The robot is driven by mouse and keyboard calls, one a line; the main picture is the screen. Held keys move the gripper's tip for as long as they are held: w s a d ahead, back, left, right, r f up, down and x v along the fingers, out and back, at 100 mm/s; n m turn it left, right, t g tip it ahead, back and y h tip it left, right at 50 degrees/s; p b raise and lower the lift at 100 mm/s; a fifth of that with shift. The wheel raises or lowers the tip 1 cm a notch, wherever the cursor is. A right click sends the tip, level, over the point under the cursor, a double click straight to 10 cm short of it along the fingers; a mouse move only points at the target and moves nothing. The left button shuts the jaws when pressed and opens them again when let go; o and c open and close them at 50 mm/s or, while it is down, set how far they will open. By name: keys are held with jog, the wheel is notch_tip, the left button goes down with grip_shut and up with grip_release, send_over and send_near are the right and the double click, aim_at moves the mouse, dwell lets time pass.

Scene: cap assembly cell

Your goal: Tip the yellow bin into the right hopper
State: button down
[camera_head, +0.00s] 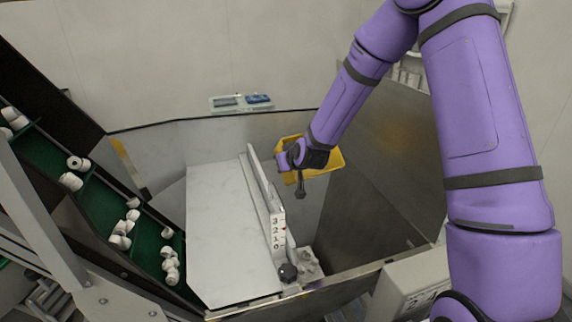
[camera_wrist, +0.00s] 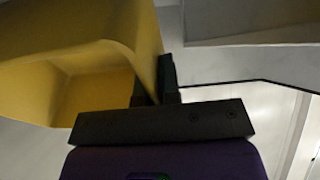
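The yellow bin (camera_head: 334,162) is above the right hopper (camera_head: 345,225), partly hidden behind my wrist, and looks tilted. My gripper (camera_head: 284,157) is at the bin's left side. In the wrist view the bin (camera_wrist: 75,50) fills the upper left, and a dark finger of my gripper (camera_wrist: 168,80) lies against its wall, so the gripper looks shut on that wall. The visible part of the bin's inside looks empty; the rest is hidden.
A white divider panel with a number scale (camera_head: 277,232) stands left of the bin, beside a pale sloping plate (camera_head: 225,220). A green conveyor (camera_head: 150,245) with several white caps rises at the left. A small tray (camera_head: 240,103) sits behind the hopper's back rim.

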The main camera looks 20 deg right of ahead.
jog(key=g, duration=0.2)
jog(key=shift+w+a+g, duration=0.15)
jog(key=shift+w+g, duration=0.15)
jog(key=shift+w, duration=0.05)
jog(key=shift+s+r+g+h, duration=0.15)
jog(key=shift+g+h, duration=0.15)
jog(key=shift+g, duration=0.65)
jog(key=shift+r+g+h, duration=0.15)
jog(key=shift+g+h, duration=0.15)
jog(key=shift+g, duration=0.65)
jog(key=shift+s+r+g, duration=0.15)
jog(key=shift+g, duration=0.95)
jog(key=shift+d, duration=0.2)
